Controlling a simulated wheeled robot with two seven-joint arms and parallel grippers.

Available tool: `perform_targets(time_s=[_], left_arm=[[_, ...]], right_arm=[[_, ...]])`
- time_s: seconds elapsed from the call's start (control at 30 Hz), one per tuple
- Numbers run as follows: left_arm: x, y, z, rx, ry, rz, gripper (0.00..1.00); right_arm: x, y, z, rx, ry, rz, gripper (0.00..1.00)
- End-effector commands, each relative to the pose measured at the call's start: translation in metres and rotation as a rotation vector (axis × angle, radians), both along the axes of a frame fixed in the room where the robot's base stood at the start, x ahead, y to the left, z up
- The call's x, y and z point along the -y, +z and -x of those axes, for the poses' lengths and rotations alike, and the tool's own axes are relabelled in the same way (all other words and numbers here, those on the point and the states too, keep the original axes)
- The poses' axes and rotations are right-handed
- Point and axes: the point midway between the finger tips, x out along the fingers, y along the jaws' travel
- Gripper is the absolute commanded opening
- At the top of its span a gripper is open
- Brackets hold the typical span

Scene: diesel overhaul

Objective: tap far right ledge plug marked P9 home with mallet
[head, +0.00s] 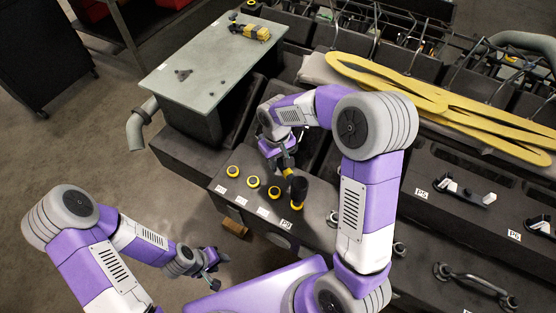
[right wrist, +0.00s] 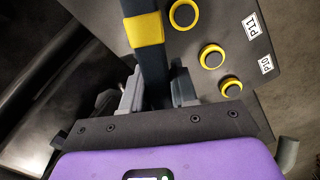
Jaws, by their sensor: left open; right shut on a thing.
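My right gripper (head: 282,160) is shut on the mallet, whose dark head (head: 298,188) hangs over the right end of the ledge (head: 312,225). The mallet's dark shaft with a yellow band (right wrist: 145,28) stands between the jaws in the right wrist view. The label P9 (head: 285,223) is at the ledge's front edge, at the right end of the label row. My left gripper (head: 208,263) is open and empty, low and left of the ledge.
Three yellow-ringed plugs (head: 253,181) sit in a row left of the mallet. In the right wrist view, labels P11 (right wrist: 252,25) and P10 (right wrist: 265,65) show beside plugs. A grey-topped table (head: 205,65) stands behind left. Yellow gaskets (head: 440,95) lie at the right.

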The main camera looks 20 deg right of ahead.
Motion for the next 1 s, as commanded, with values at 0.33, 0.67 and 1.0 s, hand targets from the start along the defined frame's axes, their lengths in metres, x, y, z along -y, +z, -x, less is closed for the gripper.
perform_targets(time_s=[0.33, 0.67, 1.0], left_arm=[[0.000, 0.000, 0.000, 0.000, 0.000, 0.000, 0.43], [0.000, -0.028, 0.000, 0.000, 0.000, 0.000, 0.43], [0.000, -0.045, 0.000, 0.001, 0.000, 0.000, 0.43]], right_arm=[[0.000, 0.001, 0.001, 0.000, 0.000, 0.000, 0.00], [0.000, -0.033, 0.001, -0.001, 0.000, 0.000, 0.00], [0.000, -0.058, 0.002, -0.004, 0.000, 0.001, 0.00]])
